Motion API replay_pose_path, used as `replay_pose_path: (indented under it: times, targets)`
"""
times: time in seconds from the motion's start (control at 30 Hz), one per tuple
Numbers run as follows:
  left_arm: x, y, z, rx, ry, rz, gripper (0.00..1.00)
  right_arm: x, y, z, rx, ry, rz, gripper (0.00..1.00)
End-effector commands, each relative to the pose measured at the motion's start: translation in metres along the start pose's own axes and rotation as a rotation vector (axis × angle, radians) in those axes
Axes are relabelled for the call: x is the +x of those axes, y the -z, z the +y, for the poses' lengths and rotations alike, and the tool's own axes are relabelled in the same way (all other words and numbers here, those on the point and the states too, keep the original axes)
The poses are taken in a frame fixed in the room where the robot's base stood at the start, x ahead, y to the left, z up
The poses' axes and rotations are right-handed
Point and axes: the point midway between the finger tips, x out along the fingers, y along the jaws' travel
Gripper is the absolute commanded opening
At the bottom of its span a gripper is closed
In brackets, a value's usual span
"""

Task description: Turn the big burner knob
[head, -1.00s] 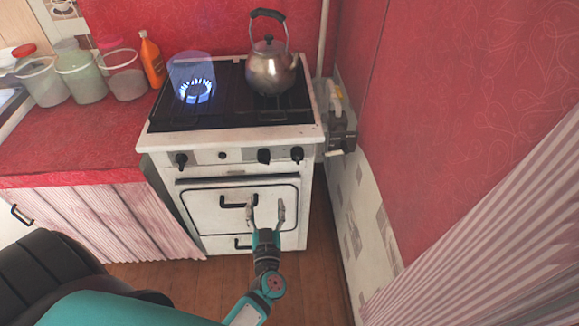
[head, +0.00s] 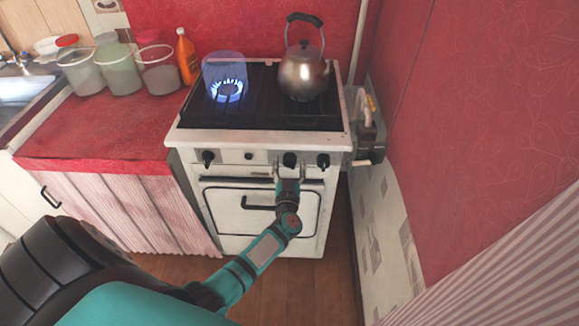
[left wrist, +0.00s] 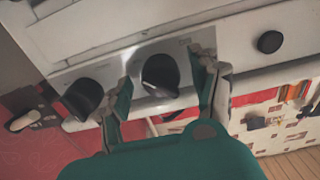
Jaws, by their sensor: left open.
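The stove (head: 258,138) has a front panel with black knobs. The middle knob (head: 290,160), which appears to be the big burner knob, also shows large in the left wrist view (left wrist: 160,75). My left gripper (head: 289,171) is open at the panel, one finger on each side of this knob. Whether the fingers touch it I cannot tell. A right knob (head: 323,160) is beside it, close to one finger in the left wrist view (left wrist: 82,98). A left knob (head: 208,158) sits farther off. My right gripper is not in view.
A blue flame (head: 228,90) burns on the left burner. A metal kettle (head: 303,75) stands on the right one. The oven handle (head: 258,203) is below my gripper. Jars and an orange bottle (head: 187,57) stand on the red counter (head: 95,135). A red wall is close right.

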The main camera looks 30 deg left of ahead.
Motion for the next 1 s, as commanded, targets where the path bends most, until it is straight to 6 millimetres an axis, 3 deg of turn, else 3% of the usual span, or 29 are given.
replay_pose_path:
  times: [0.33, 0.73, 1.0]
  targets:
    - [0.0038, 0.0002, -0.0001, 0.0, 0.0, 0.0, 0.62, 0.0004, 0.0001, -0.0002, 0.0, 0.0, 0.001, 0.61]
    - [0.0035, 0.0, -0.0002, 0.0, 0.0, 0.0, 0.1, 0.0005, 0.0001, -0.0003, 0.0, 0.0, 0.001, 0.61]
    - [0.0033, -0.0004, -0.0002, -0.024, 0.001, -0.001, 0.08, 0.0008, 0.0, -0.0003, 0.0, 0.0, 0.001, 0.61]
